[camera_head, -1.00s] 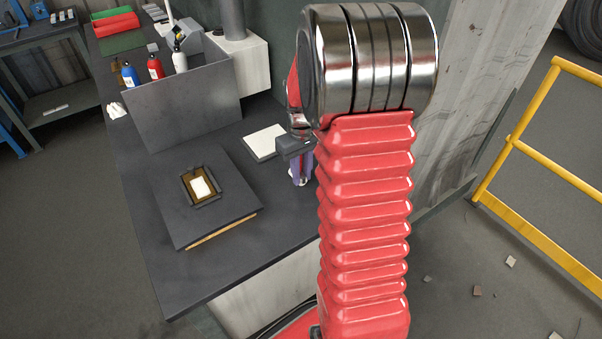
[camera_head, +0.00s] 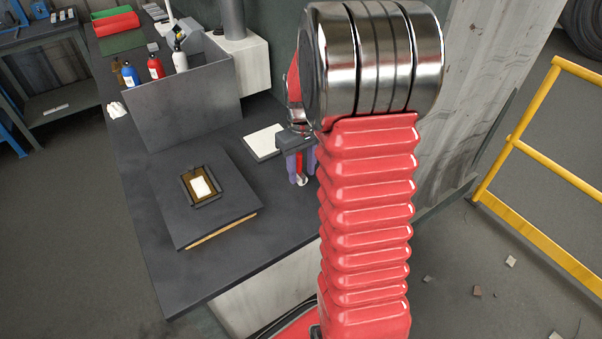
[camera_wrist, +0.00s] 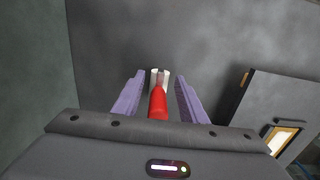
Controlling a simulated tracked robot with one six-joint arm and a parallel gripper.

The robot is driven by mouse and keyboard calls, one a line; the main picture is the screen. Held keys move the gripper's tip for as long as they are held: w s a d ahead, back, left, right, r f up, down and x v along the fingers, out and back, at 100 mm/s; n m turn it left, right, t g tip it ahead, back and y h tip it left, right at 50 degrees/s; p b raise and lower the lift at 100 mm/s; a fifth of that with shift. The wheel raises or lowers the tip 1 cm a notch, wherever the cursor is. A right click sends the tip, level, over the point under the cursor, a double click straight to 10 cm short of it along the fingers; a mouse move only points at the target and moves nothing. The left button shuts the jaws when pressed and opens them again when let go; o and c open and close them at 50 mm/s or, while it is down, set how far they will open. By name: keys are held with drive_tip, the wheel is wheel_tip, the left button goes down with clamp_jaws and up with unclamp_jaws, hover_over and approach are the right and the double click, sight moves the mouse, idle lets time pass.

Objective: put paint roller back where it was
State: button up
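The paint roller has a red handle (camera_wrist: 158,103) and a pale head (camera_wrist: 160,78), and lies between my fingers in the wrist view. My gripper (camera_wrist: 160,94) has two purple fingers, spread apart with a gap on each side of the handle. In the head view my gripper (camera_head: 300,170) points down over the dark bench, right of the white pad, with the red of the roller (camera_head: 299,163) between the fingers. My arm hides part of this area. I cannot tell whether the roller rests on the bench.
A dark square board with a small framed tray (camera_head: 201,187) lies on the bench (camera_head: 215,280), left of my gripper. A pad with a white top (camera_head: 264,142) lies behind it. Bottles (camera_head: 155,68) stand behind a grey upright panel (camera_head: 185,105). The bench front is clear.

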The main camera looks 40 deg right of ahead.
sight(302, 175)
wheel_tip(302, 175, up, 11)
idle(0.4)
drive_tip(key=shift+f, duration=0.15)
drive_tip(key=s+a+r+t, duration=0.1)
drive_tip(key=s+a+r, duration=0.2)
drive_tip(key=a, duration=0.3)
drive_tip(key=s+a+r+t, duration=0.2)
drive_tip(key=a+r, duration=0.2)
drive_tip(key=a, duration=0.2)
drive_tip(key=s+a+t, duration=0.2)
drive_tip(key=s+a, duration=0.9)
drive_tip(key=shift+a+n+t, duration=0.15)
drive_tip(key=shift+n+t, duration=0.15)
drive_tip(key=shift+t, duration=0.1)
